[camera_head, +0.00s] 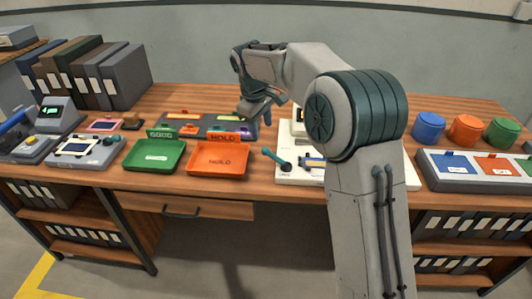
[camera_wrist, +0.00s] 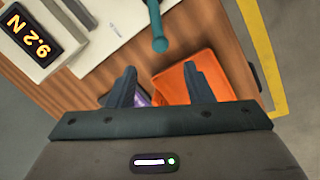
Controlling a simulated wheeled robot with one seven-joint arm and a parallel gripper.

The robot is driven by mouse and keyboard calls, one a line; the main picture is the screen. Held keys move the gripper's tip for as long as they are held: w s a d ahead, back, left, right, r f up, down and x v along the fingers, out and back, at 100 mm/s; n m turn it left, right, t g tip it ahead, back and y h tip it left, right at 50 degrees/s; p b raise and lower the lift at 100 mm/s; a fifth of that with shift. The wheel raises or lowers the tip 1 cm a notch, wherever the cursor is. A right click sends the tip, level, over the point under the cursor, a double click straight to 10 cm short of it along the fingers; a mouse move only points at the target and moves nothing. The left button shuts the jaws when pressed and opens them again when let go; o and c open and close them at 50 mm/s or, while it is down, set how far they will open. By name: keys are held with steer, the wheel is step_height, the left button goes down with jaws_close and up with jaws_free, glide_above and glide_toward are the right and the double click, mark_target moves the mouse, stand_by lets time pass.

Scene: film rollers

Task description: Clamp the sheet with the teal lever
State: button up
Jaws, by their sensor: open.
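The teal lever (camera_head: 273,157) stands at the front left of a white device (camera_head: 298,178), its knob end raised toward the left. My gripper (camera_head: 256,112) is above the table, behind and left of the lever. Its fingers (camera_wrist: 160,86) are apart with nothing seen held between them. My arm hides much of the device, and I cannot make out a sheet for certain.
The orange HOLD tray (camera_head: 217,173) and green tray (camera_head: 154,168) sit left of the device. A grey rack (camera_head: 180,120) lies behind them. A display (camera_wrist: 31,34) reads 9.2 N. Coloured pots (camera_head: 466,130) and a sorting tray (camera_head: 432,178) stand at right.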

mark_target(266, 148)
steer(key=f, duration=0.3)
steer(key=w+d+f, duration=0.1)
steer(key=f, duration=0.3)
steer(key=f+b, duration=0.1)
steer(key=f, duration=0.3)
steer(key=shift+w+d+f, duration=0.1)
steer(key=shift+w+d, duration=0.05)
steer(key=shift+w, duration=0.25)
jaws_close()
